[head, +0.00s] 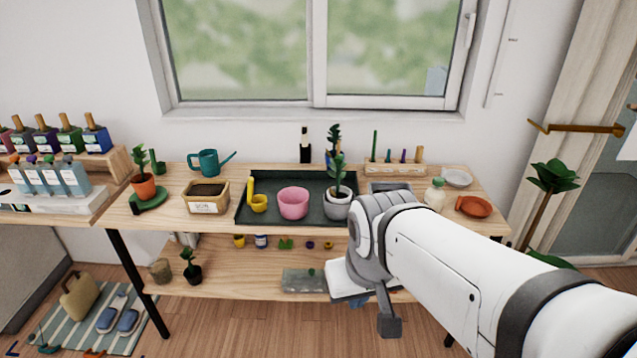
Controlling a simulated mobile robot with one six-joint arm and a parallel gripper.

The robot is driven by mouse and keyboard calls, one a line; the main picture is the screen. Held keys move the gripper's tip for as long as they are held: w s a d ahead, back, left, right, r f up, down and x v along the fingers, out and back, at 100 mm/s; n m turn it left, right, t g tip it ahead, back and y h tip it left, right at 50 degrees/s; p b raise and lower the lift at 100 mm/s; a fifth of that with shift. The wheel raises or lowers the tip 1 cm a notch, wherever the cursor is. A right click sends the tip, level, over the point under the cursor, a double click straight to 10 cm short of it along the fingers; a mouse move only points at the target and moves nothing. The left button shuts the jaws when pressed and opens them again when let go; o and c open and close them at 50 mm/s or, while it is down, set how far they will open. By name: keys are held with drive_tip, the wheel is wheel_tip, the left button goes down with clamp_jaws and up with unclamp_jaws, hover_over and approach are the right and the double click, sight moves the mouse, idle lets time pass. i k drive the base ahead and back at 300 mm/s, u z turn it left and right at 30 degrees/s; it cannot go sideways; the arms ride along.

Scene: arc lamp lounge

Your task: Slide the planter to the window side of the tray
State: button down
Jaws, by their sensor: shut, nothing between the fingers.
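A dark green tray (268,222) lies on the wooden table, with the window (315,55) behind it. A pink pot (293,204) stands near the tray's middle, towards the front. A pale grey pot (338,208) with a tall green plant stands at the tray's right side, also towards the front. I cannot tell for sure which pot is the planter. My gripper (389,326) is shut and empty, pointing down in front of the table, below tabletop height in the picture. It is apart from both pots. My arm hides part of the table's front right.
A yellow scoop or can (257,203) is in the tray's left part. A dark bottle (306,150) stands behind the tray. A soil box (206,196) stands left of it, a cream bottle (434,195) and terracotta dish (474,206) to the right. The tray's back middle looks clear.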

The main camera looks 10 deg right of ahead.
sight(334, 212)
drive_tip(key=i, duration=0.95)
drive_tip(key=u, duration=0.05)
